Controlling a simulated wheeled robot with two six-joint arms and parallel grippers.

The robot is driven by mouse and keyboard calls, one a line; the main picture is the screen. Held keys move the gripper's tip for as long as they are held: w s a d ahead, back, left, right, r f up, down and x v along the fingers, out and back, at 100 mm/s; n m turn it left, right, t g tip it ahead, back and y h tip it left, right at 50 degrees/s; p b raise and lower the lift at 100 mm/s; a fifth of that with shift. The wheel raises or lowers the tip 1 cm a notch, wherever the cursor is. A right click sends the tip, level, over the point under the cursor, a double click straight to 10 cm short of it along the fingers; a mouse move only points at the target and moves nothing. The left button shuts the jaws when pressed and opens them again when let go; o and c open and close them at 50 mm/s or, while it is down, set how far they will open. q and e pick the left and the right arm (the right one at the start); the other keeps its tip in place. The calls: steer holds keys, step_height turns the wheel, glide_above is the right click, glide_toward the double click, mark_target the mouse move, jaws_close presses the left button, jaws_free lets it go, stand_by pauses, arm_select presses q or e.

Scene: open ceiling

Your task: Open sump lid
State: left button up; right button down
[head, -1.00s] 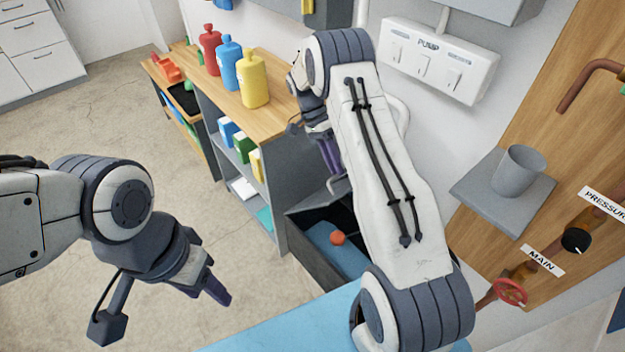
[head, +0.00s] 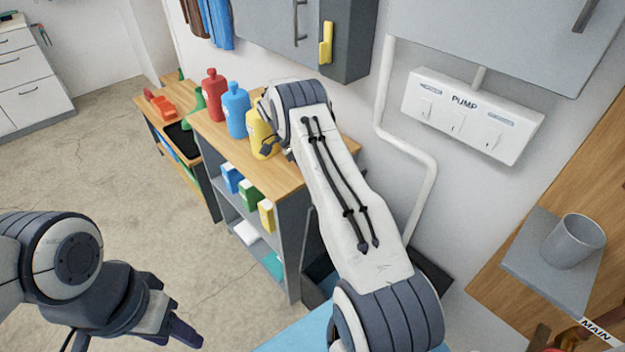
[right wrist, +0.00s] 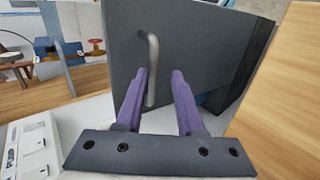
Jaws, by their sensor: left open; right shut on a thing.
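The sump lid (right wrist: 195,45) is a dark grey panel with a bent metal handle (right wrist: 152,75), large in the right wrist view. My right gripper (right wrist: 160,78) is shut on the handle, which lies against its left finger. In the head view the right gripper is hidden behind my right arm. The dark sump box (head: 318,282) shows at the lower middle, mostly covered by that arm. My left gripper (head: 187,336) is open and empty at the lower left, above the floor, away from the sump.
A shelf unit (head: 290,165) with red, blue and yellow bottles on top stands beside the sump. A white pump switch box (head: 470,115) and a pipe (head: 425,170) are on the wall. A grey ledge with a cup (head: 572,240) is at the right. Floor at left is clear.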

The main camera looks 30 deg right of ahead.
arm_select(q)
steer(key=shift+d+f, duration=0.1)
steer(key=shift+f, duration=0.05)
arm_select(e)
steer(key=shift+w+a+f, duration=0.15)
steer(key=shift+f, duration=0.9)
steer(key=c, duration=0.9)
jaws_free()
steer(key=shift+w, duration=0.1)
arm_select(q)
steer(key=shift+w, duration=0.15)
arm_select(e)
steer(key=shift+r, duration=0.15)
steer(key=shift+r, duration=0.1)
